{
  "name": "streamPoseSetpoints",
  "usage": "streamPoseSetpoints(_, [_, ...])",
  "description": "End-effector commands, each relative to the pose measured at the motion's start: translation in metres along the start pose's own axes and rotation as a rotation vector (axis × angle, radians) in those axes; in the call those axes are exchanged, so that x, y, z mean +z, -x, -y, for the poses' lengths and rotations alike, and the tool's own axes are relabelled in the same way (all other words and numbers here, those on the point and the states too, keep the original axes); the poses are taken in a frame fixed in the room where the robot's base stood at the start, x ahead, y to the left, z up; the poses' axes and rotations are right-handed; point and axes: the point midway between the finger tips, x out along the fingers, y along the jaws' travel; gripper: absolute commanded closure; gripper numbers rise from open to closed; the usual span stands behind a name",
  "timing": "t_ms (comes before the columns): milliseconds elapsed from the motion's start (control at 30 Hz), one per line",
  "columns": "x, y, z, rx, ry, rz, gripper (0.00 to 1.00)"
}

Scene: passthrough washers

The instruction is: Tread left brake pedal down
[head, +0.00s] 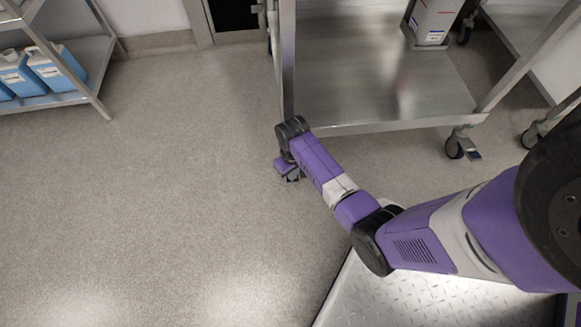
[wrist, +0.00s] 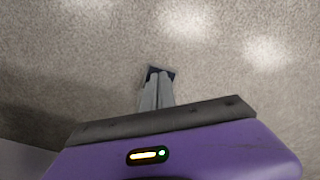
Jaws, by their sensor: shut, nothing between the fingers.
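A steel cart (head: 385,128) stands on casters at the upper right of the head view. Its near left caster and that caster's brake pedal are hidden behind my wrist. My gripper (head: 292,176) points down at the cart's near left corner, low over the floor. In the wrist view my gripper (wrist: 157,76) has its grey fingers together, with nothing held. A small dark patch (wrist: 171,74) shows at the fingertips; I cannot tell whether it is the pedal or the finger ends. The near right caster (head: 455,147) has a dark pedal (head: 474,155).
A white container (head: 434,22) stands on the cart's lower shelf. A shelf rack (head: 85,70) with blue jugs (head: 55,68) is at the left. Another wheeled cart (head: 545,125) stands at the right. The speckled floor (head: 150,200) is clear at left and centre.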

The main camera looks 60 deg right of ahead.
Motion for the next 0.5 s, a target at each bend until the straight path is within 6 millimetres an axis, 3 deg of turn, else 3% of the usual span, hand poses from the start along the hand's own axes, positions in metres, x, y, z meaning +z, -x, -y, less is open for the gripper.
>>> streamPoseSetpoints(233, [-0.001, 0.0, 0.0, 0.0, 0.001, -0.004, 1.0])
streamPoseSetpoints(500, [-0.001, 0.026, 0.0, 0.0, 0.0, -0.003, 1.0])
